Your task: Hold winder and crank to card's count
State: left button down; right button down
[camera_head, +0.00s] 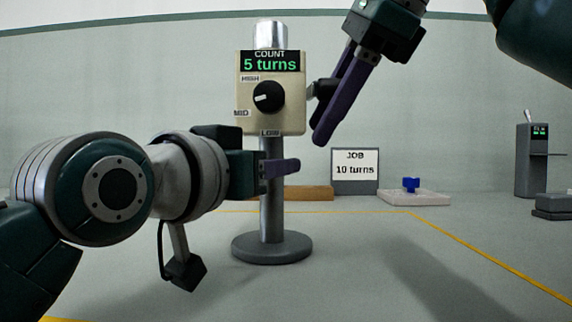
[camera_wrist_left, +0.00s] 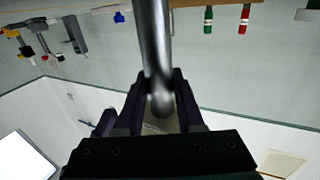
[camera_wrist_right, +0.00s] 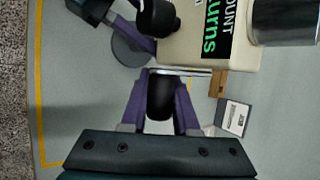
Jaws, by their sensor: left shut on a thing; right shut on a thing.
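The winder (camera_head: 271,115) stands upright on a round grey base (camera_head: 271,248), with a cream box on a metal post. Its display reads "COUNT 5 turns", and a black knob (camera_head: 268,97) sits among LOW, MID and HIGH labels, its pale mark pointing left and slightly down. My left gripper (camera_head: 282,168) is shut on the post (camera_wrist_left: 157,50) below the box. My right gripper (camera_head: 322,118) is shut on the black crank handle (camera_wrist_right: 161,97) at the box's right side. The job card (camera_head: 355,171) reads "JOB 10 turns" and stands behind to the right.
A pale tray with a blue piece (camera_head: 411,185) lies right of the card. A wooden block (camera_head: 308,193) lies behind the post. A grey device with a small screen (camera_head: 532,160) stands at the far right. Yellow lines mark the surface, and its front right is clear.

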jog(key=shift+d+r+g, duration=0.1)
jog(key=shift+r+g, duration=0.15)
jog(key=shift+g, duration=0.25)
jog(key=shift+s, duration=0.15)
jog(key=c, duration=0.7)
grip_release()
jog(key=shift+o, duration=0.2)
